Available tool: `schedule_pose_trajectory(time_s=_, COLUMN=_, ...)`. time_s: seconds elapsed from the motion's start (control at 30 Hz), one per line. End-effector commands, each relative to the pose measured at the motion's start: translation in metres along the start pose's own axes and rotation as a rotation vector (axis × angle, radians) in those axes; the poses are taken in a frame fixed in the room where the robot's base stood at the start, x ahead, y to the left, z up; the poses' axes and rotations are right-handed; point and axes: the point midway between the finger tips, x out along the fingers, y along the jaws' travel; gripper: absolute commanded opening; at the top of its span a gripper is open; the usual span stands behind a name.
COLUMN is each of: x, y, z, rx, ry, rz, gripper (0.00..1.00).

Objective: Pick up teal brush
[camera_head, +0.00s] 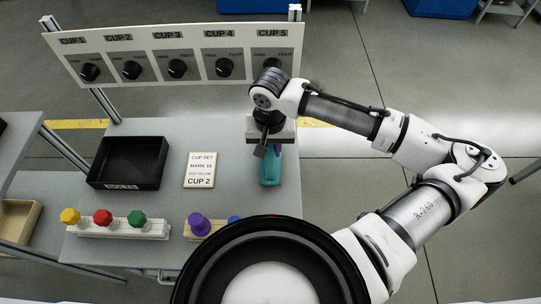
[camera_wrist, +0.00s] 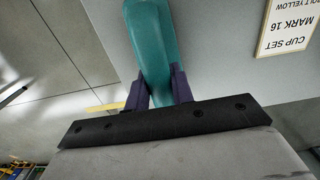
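The teal brush (camera_head: 270,168) is at the right part of the grey table, beside the cup card. In the wrist view the teal brush (camera_wrist: 150,40) runs down between the two dark fingers of my gripper (camera_wrist: 160,90). My gripper (camera_head: 267,149) is at the brush's far end in the head view, pointing down. The fingers lie along both sides of the brush, with no clear gap. I cannot tell whether they press on it or whether it is off the table.
A black tray (camera_head: 128,184) and a cup card (camera_head: 200,170) lie to the left. A rack with yellow, red and green knobs (camera_head: 118,229) and a purple knob (camera_head: 198,222) stand at the front. A panel of dials (camera_head: 177,56) stands behind.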

Motion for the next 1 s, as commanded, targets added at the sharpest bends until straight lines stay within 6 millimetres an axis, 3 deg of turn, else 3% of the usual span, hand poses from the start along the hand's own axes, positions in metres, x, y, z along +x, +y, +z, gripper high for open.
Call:
schedule_pose_trajectory(time_s=0.37, x=-0.002, y=0.000, z=0.000, rx=0.000, ry=0.000, rz=0.000, gripper=0.00)
schedule_pose_trajectory(time_s=0.57, x=-0.020, y=0.000, z=-0.001, rx=0.000, ry=0.003, rz=0.000, gripper=0.00)
schedule_pose_trajectory(time_s=0.67, x=-0.040, y=0.000, z=-0.001, rx=0.000, ry=0.003, rz=0.000, gripper=0.00)
schedule_pose_trajectory(time_s=1.0, x=-0.137, y=-0.001, z=-0.001, rx=-0.001, ry=0.004, rz=0.000, gripper=0.00)
